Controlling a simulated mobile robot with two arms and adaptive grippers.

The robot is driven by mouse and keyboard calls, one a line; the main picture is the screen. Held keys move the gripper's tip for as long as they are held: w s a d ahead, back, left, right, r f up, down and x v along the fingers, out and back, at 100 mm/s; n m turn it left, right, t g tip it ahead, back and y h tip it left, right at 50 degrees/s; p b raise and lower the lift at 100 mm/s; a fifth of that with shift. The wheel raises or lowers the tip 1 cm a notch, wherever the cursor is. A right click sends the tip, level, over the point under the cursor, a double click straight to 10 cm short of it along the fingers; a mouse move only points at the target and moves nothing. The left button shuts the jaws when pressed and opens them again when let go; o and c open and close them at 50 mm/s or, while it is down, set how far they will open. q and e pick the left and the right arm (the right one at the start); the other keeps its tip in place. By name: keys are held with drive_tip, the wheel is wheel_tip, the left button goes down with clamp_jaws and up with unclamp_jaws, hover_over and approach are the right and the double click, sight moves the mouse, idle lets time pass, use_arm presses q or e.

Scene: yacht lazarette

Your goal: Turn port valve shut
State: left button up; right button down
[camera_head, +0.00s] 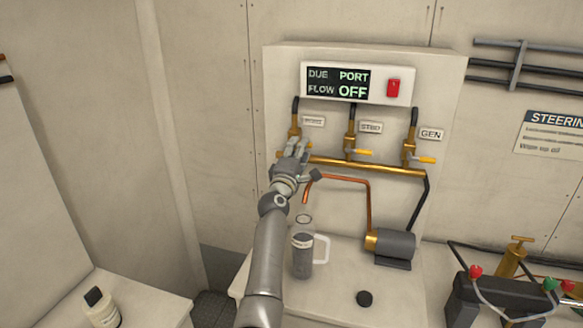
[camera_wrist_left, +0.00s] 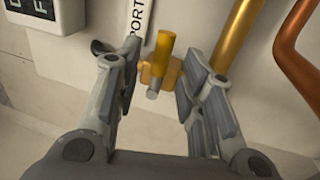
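The port valve (camera_head: 295,132) is the leftmost of three brass valves on the panel, with a black hose above it. My left gripper (camera_head: 298,150) is in front of it and hides its handle in the head view. In the left wrist view, the yellow valve handle (camera_wrist_left: 165,50) and its brass body stand between my two spread fingers, with a gap on each side. The PORT label (camera_wrist_left: 137,15) is beside it. The display (camera_head: 338,83) reads DUE PORT, FLOW OFF. My right gripper is not in view.
The STBD valve (camera_head: 350,143) and GEN valve (camera_head: 409,150) have yellow handles pointing right. Below are a copper pipe (camera_head: 345,179), a clear jug (camera_head: 302,260) and a pump (camera_head: 396,245). A red switch (camera_head: 393,88) is beside the display. A bottle (camera_head: 103,312) stands at lower left.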

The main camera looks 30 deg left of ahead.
use_arm(q)
drive_tip(key=v, duration=1)
